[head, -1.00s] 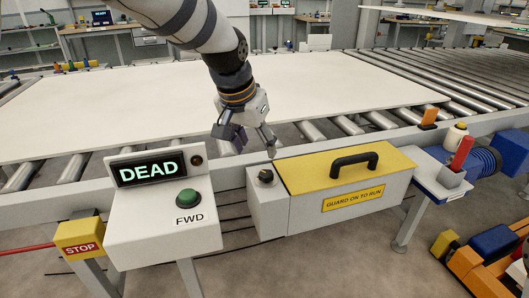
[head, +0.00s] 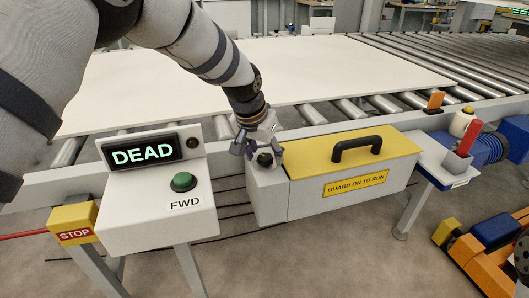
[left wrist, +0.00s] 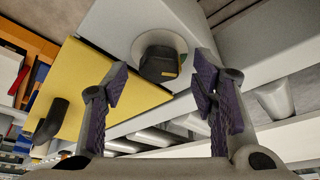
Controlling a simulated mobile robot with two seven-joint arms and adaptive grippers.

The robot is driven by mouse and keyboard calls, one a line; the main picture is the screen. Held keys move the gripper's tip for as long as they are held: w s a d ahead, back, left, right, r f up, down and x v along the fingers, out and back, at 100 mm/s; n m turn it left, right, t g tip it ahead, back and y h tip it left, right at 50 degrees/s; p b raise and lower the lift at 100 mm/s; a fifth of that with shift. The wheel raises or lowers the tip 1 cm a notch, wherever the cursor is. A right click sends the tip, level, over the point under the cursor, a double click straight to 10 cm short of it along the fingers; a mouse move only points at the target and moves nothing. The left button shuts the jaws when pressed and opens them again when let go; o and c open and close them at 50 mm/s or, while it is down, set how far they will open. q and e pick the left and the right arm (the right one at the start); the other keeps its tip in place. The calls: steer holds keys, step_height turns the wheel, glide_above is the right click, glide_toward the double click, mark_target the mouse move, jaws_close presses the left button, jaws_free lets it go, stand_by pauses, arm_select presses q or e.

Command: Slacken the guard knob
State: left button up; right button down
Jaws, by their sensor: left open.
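The guard knob (head: 265,159) is a small black knob on the grey box at the left end of the yellow-topped guard (head: 350,150). In the left wrist view the knob (left wrist: 160,66) sits on a pale round base, lying between and beyond the fingertips. My left gripper (head: 260,153) is open at the knob, with a finger on either side of it in the head view. In the left wrist view gaps show between the knob and both purple-padded fingers (left wrist: 158,80). My right gripper is not in view.
A control box with a DEAD display (head: 141,152) and green FWD button (head: 183,182) stands left of the guard, beside a yellow STOP box (head: 73,224). The guard's black handle (head: 357,147) rises to the right. A white sheet (head: 330,75) lies on rollers behind.

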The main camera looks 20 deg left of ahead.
arm_select(q)
steer(key=c, duration=1.2)
steer(key=shift+o, duration=0.2)
steer(key=shift+r+n, duration=0.1)
steer(key=shift+n, duration=0.2)
steer(key=shift+d+n+y+p, duration=0.1)
steer(key=shift+n+y+p, duration=0.35)
steer(key=shift+n, duration=0.45)
steer(key=n+y, duration=0.1)
steer(key=n, duration=0.3)
steer(key=shift+d+f+n+g+y+b, duration=0.1)
steer(key=shift+f+n+g+y+b, duration=0.1)
steer(key=shift+n+g+y+b, duration=0.15)
steer(key=o, duration=1.2)
steer(key=shift+c, duration=0.2)
